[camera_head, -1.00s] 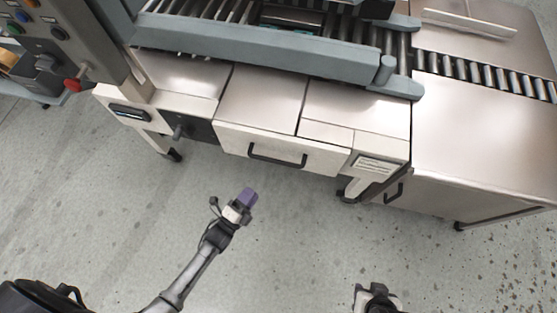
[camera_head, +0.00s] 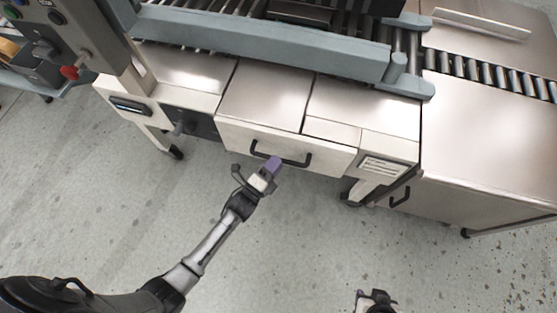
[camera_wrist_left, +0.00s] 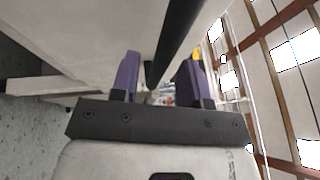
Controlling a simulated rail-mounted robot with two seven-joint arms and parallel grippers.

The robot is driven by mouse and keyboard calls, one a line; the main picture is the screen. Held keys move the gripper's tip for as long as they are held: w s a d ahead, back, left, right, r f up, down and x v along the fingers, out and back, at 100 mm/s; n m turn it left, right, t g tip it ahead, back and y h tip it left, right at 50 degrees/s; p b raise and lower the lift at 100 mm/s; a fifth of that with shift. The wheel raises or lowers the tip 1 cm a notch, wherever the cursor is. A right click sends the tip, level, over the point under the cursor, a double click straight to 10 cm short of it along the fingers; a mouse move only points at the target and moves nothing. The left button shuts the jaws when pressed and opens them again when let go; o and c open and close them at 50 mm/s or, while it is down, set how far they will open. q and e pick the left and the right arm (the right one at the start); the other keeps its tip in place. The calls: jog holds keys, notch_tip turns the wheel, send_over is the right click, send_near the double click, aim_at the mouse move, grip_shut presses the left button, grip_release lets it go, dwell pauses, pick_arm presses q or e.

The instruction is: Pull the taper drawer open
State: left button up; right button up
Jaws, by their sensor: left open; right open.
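The taper drawer (camera_head: 232,136) is a pale front panel in the steel machine, with a dark bar handle (camera_head: 296,162). It looks flush with the machine front. My left gripper (camera_head: 273,165) is at the handle, its purple fingertips overlapping the handle's middle in the head view. In the left wrist view, the open fingers (camera_wrist_left: 160,78) stand on either side of the dark handle bar (camera_wrist_left: 172,45), with a gap on both sides. My right gripper (camera_head: 376,297) is low at the bottom edge of the head view, away from the machine; its fingertips are small there.
A control panel with a red knob (camera_head: 70,72) stands at the left. A roller conveyor (camera_head: 490,75) runs along the top. A steel cabinet (camera_head: 480,205) with its own handle is at the right. The floor (camera_head: 110,220) before the drawer is clear.

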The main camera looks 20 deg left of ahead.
pick_arm(q)
jog(key=shift+x, duration=1)
grip_shut()
